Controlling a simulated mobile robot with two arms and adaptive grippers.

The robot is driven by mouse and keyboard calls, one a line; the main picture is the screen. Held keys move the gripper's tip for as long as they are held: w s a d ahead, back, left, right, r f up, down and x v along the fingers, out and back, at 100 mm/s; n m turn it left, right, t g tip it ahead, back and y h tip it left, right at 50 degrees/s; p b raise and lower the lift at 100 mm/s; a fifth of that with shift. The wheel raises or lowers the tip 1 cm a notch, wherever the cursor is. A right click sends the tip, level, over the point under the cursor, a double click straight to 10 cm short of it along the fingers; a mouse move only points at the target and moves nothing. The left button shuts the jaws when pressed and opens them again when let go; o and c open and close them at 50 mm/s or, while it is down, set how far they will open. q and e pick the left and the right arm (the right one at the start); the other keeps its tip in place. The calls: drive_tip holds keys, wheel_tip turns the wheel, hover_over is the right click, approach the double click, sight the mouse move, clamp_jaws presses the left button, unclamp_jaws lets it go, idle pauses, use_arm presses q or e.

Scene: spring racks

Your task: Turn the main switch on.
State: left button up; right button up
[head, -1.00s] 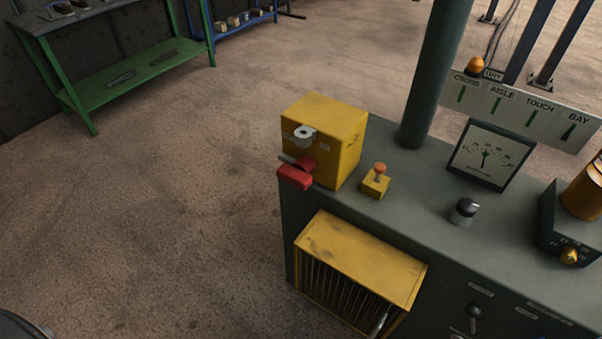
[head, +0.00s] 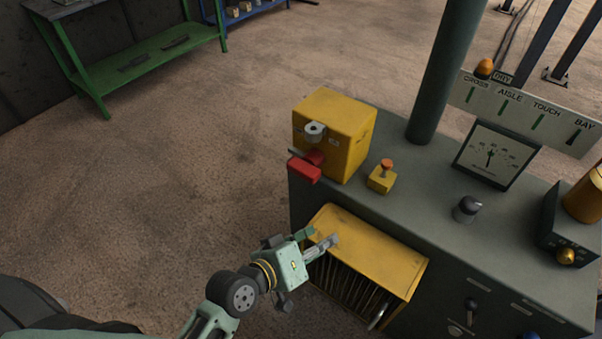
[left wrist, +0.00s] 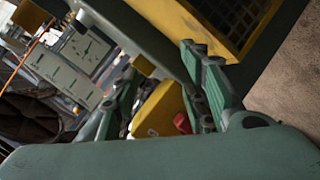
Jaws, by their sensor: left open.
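The main switch is a yellow box (head: 333,134) with a red handle (head: 304,168) and a round grey knob (head: 315,131) on its front, on the left end of the grey cabinet top. The red handle sticks out low at the box's front. My left gripper (head: 322,238) is open and empty, below and apart from the handle, in front of the yellow grille cover (head: 378,252). In the left wrist view the yellow box (left wrist: 160,108) and the red handle (left wrist: 182,123) show between the open fingers (left wrist: 160,62), partly hidden by them. My right gripper is out of view.
The grey cabinet (head: 435,200) also carries an orange-topped button (head: 383,178), a black knob (head: 466,209), a dial gauge (head: 495,154) and a lever (head: 471,312). A green post (head: 446,75) rises behind. Open floor lies left of the cabinet; a green bench (head: 150,65) stands far left.

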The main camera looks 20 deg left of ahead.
use_arm(q)
drive_tip(key=w+a+r+n+t+y, duration=0.2)
drive_tip(key=w+a+r+n+t, duration=0.15)
drive_tip(key=w+n+t, duration=0.35)
drive_tip(key=n+y, duration=0.5)
drive_tip(key=n, duration=0.3)
approach(301, 176)
drive_tip(key=w, duration=0.6)
drive_tip(key=w+p, duration=0.1)
drive_tip(key=w, duration=0.3)
drive_tip(key=shift+a+r, duration=0.15)
drive_tip(key=shift+r, duration=0.05)
drive_tip(key=shift+c, duration=0.3)
clamp_jaws()
